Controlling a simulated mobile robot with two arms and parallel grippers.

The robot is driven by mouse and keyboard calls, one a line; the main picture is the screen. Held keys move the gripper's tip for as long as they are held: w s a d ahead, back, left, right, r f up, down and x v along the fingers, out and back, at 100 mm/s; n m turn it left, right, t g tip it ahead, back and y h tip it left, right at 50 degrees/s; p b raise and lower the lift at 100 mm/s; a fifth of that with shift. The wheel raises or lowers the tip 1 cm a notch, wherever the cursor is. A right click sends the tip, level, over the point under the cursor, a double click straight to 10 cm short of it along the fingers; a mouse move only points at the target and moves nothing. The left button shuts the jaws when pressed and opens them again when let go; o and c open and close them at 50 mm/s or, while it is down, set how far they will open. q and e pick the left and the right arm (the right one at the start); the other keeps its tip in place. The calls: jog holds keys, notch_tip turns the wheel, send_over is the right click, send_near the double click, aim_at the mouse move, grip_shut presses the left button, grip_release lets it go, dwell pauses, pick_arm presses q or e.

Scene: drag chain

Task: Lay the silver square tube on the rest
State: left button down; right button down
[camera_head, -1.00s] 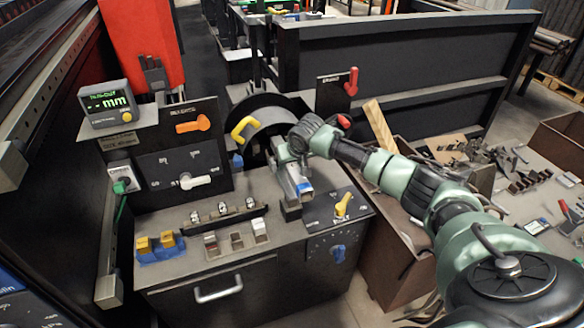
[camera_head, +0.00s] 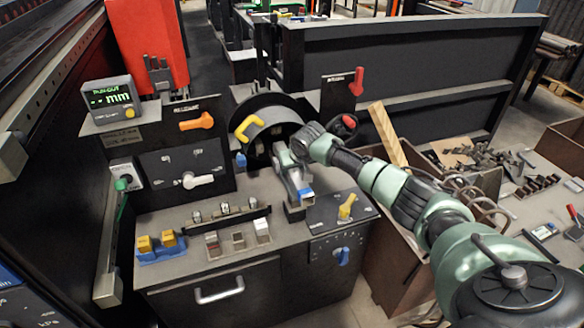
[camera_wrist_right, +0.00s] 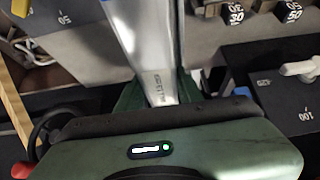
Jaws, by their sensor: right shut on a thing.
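The silver square tube (camera_wrist_right: 145,45) runs up and away from between the green fingers of my right gripper (camera_wrist_right: 160,95) in the right wrist view. That gripper is shut on the tube. In the head view my right gripper (camera_head: 285,158) is over the bench, in front of the dark round chuck-like part, and the tube (camera_head: 297,182) slants toward the bench front. A small dark block (camera_head: 294,213) is below the tube's near end; it may be the rest, but I cannot tell whether they touch. My left gripper is not in view.
The bench holds a yellow-handled round part (camera_head: 250,125), a lever panel (camera_head: 187,168), a rack with silver pieces (camera_head: 228,214), blue-and-yellow blocks (camera_head: 160,247) and a yellow knob (camera_head: 347,205). A brown bin (camera_head: 385,260) stands to the right.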

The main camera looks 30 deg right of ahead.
jog(key=shift+f, duration=0.15)
jog(key=c, duration=0.8)
grip_release()
jog(key=shift+s+a, duration=0.1)
jog(key=shift+c, duration=0.2)
jog(key=shift+s+f, duration=0.1)
jog(key=shift+f, duration=0.1)
jog(key=shift+w+b+v, duration=0.15)
jog(key=shift+v, duration=1.85)
jog(key=shift+w+b+v, duration=0.15)
jog(key=shift+v, duration=1.9)
jog(key=shift+r, duration=0.2)
